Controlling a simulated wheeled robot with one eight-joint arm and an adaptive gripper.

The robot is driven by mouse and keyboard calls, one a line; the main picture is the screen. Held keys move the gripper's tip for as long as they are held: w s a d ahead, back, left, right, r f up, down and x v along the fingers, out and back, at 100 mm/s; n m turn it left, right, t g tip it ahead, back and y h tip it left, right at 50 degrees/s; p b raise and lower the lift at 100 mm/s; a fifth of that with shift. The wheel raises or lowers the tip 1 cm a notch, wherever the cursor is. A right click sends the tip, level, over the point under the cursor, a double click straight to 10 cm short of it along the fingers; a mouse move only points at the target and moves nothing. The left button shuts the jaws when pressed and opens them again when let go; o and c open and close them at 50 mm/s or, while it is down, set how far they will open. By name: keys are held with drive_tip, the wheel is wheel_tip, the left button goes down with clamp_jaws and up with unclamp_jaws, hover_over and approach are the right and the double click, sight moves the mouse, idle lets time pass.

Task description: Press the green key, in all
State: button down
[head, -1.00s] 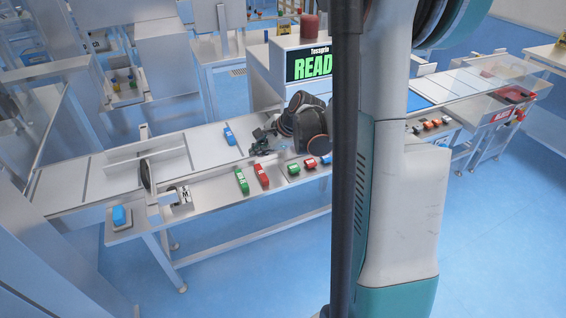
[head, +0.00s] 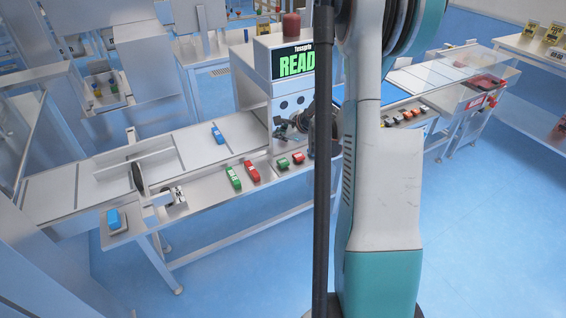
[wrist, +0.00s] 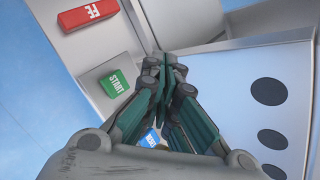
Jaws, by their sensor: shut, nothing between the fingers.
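Two green keys show in the head view. One (head: 233,177) lies left of a red key (head: 251,171), and a smaller one (head: 283,161) lies left of a smaller red key (head: 298,158). In the wrist view a green key marked START (wrist: 115,83) is on the pale panel, left of my fingertips and apart from them. I cannot tell for sure which green key this is. My gripper (wrist: 166,68) is shut and empty. In the head view my gripper (head: 281,130) is dark and small, above the panel by the machine front.
A red key (wrist: 87,14) is at the wrist view's upper left. A blue thing (wrist: 150,138) is partly hidden behind my fingers. The machine's screen (head: 297,62) reads "READ", cut off by my arm. A blue pack (head: 217,134) is on the belt; a blue button (head: 114,219) is at the left end.

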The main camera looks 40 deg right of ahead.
sight(282, 163)
drive_tip(key=shift+f+b, duration=2.9)
drive_tip(key=shift+f, duration=1.35)
drive_tip(key=shift+f+b, duration=0.4)
drive_tip(key=shift+b, duration=0.05)
